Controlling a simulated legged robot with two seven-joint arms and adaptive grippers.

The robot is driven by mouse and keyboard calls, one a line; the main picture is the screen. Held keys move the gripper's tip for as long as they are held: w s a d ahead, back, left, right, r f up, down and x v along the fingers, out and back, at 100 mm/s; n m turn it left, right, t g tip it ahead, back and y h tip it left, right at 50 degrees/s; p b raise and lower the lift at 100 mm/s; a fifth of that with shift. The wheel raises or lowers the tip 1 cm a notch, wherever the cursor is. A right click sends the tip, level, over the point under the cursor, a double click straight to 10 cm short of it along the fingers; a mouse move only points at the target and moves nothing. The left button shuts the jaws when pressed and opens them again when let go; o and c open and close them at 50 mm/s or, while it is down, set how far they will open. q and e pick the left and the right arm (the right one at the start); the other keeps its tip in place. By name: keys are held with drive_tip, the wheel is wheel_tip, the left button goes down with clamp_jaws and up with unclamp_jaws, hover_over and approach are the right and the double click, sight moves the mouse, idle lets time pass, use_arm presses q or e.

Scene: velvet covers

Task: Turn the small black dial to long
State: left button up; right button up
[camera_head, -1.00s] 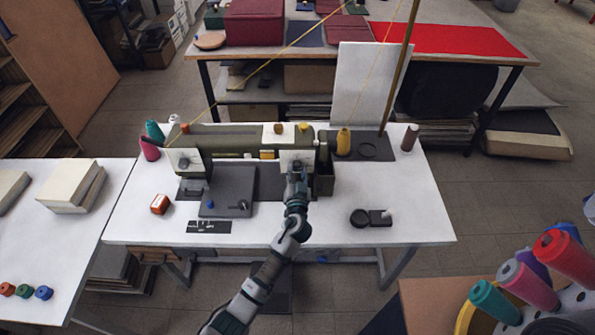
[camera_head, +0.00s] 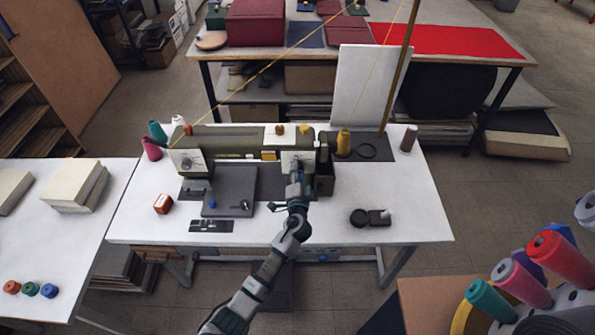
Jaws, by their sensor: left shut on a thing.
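The green sewing machine (camera_head: 228,140) stands on the white table. A white panel (camera_head: 307,156) is on its right end. My left gripper (camera_head: 297,167) reaches this panel from the front and is shut at its face. The small black dial is at its fingertips, mostly hidden by the gripper, so its pointer and markings cannot be read. A dark round knob (camera_head: 186,163) shows on the white plate at the machine's left end, apart from my gripper. My right gripper is not in view.
The table's front right is mostly clear around black parts (camera_head: 377,217).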

use_arm(q)
drive_tip(key=shift+s+d+f+m, duration=0.1)
drive_tip(key=shift+f+m, duration=0.15)
drive_tip(key=shift+m, duration=0.05)
drive_tip(key=o, duration=1.2)
drive_tip(key=shift+c, duration=0.2)
drive_tip(key=shift+d+r, duration=0.1)
drive_tip(key=shift+s, duration=0.1)
drive_tip(key=s, duration=1.1)
drive_tip(key=shift+s, duration=0.35)
